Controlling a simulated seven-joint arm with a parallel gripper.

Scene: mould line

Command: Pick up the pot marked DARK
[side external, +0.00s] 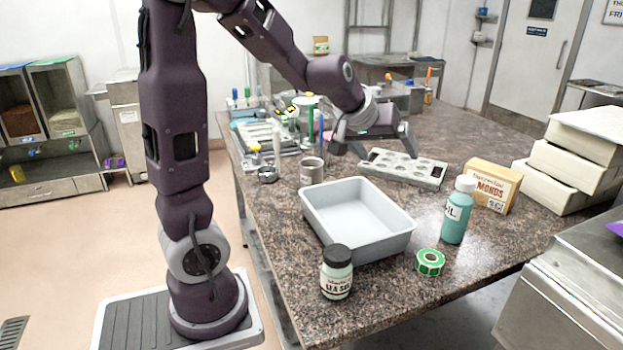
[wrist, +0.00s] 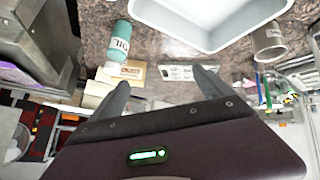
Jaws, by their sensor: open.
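A grey-brown pot (side external: 311,172) stands upright on the speckled stone counter, behind the left corner of the pale grey tub. It has a small pale label whose wording I cannot read. It also shows in the wrist view at the upper right (wrist: 269,43), beside the tub. My gripper (side external: 371,146) is open and empty. It hangs above the counter near the metal mould with round cavities (side external: 436,176), to the right of the pot and apart from it. In the wrist view, my two fingers (wrist: 162,84) are spread with nothing between them.
The empty tub (side external: 358,210) fills mid-counter. A white-lidded jar-like teal bottle (side external: 455,218), an almonds box (side external: 491,186), green tape (side external: 430,262) and a dark-lidded sea salt jar (side external: 336,275) surround it. A small metal cup (side external: 267,174) and tools stand left of the pot.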

